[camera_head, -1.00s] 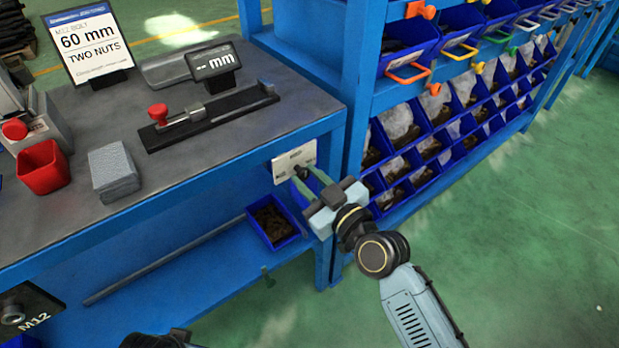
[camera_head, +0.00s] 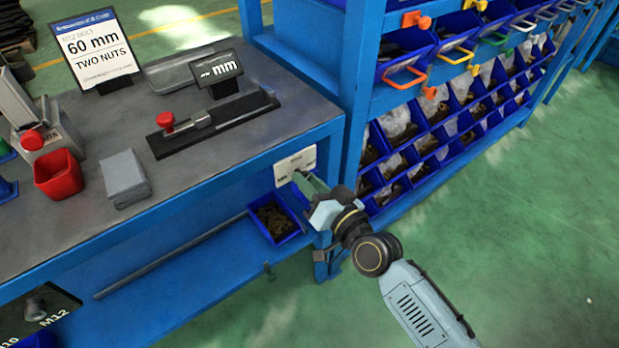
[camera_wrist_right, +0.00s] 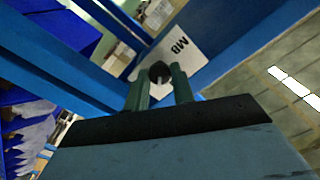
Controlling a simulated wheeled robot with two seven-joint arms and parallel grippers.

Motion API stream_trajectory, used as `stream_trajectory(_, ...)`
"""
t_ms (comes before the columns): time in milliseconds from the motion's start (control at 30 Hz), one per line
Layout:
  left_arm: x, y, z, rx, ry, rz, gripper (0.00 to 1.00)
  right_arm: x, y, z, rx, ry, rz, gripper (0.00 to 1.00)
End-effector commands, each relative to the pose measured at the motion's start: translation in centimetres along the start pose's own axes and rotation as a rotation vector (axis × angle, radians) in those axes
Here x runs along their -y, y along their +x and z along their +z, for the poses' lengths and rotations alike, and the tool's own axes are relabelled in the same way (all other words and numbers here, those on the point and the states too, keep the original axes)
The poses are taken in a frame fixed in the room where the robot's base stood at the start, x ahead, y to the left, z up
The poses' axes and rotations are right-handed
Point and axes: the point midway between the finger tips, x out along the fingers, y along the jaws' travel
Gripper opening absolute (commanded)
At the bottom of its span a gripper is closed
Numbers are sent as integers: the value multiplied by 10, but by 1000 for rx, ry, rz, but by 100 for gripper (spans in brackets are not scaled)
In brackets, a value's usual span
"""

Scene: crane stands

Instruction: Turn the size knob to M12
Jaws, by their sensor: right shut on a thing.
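A white label plate (camera_head: 295,165) is fixed to the front of the blue bench near its right corner. In the right wrist view the plate (camera_wrist_right: 186,47) carries a tilted marking that looks like M8, and a small dark knob (camera_wrist_right: 159,72) stands out from it. My right gripper (camera_head: 300,180) is shut on this knob, with one finger on each side of it in the wrist view (camera_wrist_right: 160,88). The knob is hidden by the gripper in the head view. My left gripper is not in view.
A dark panel (camera_head: 62,302) marked M10 and M12, with a grey knob-like part (camera_head: 36,308), sits at lower left. A red-knobbed slide gauge (camera_head: 215,122), red cup (camera_head: 58,174) and grey block (camera_head: 124,179) are on the bench. Blue bins (camera_head: 405,150) fill the rack at right.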

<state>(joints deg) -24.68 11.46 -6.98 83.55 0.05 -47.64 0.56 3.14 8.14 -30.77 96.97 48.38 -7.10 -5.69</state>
Motion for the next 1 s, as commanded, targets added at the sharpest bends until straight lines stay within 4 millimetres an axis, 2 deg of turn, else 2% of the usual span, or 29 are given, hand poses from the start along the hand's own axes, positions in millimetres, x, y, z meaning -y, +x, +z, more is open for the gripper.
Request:
stream_trajectory(200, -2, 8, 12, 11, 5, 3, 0, 0, 0, -1, -1, 200, 0, 2)
stream_trajectory(500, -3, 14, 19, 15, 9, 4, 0, 0, 0, -1, -2, 423, 0, 2)
stream_trajectory(1000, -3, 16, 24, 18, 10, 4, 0, 0, 0, -1, -3, 569, -1, 2)
